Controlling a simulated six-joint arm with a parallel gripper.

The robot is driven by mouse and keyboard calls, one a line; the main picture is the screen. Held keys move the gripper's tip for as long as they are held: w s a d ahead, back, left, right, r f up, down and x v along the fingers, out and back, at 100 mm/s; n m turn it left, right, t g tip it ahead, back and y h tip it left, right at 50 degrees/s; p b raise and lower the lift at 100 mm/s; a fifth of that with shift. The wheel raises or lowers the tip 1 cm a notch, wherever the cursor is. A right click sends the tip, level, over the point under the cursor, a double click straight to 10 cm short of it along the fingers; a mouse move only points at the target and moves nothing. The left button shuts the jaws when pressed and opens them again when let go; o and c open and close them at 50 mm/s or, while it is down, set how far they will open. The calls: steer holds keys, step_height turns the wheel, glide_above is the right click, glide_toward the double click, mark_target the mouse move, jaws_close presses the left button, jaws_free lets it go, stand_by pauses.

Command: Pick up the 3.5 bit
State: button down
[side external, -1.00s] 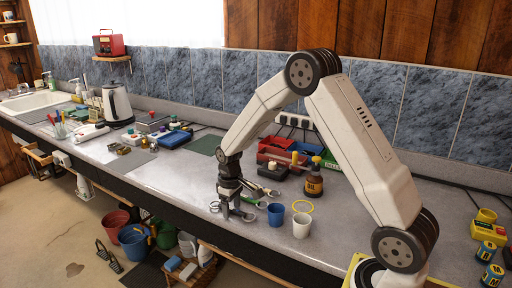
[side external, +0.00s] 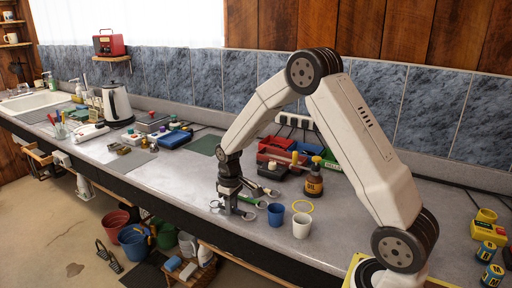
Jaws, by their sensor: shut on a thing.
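My gripper (side external: 231,208) points straight down at the front part of the grey counter (side external: 180,187). Its jaws are shut on a metal bit (side external: 261,204), whose ring end shows to the right of the fingers. The fingers hide the middle of this bit, and no size mark can be read. Another metal ring (side external: 215,204) shows just left of the fingers; I cannot tell whether it belongs to the same bit. More metal (side external: 271,192) lies behind and to the right. The held bit appears to be at counter level.
A brown bottle (side external: 314,184) and a red tray (side external: 272,151) are behind.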

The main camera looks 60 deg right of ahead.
steer(key=shift+r, duration=0.75)
steer(key=s+a+r, duration=0.3)
steer(key=s+r, duration=0.8)
steer(key=s, duration=0.2)
steer(key=shift+s, duration=0.4)
steer(key=shift+r, duration=0.1)
steer(key=shift+d, duration=0.1)
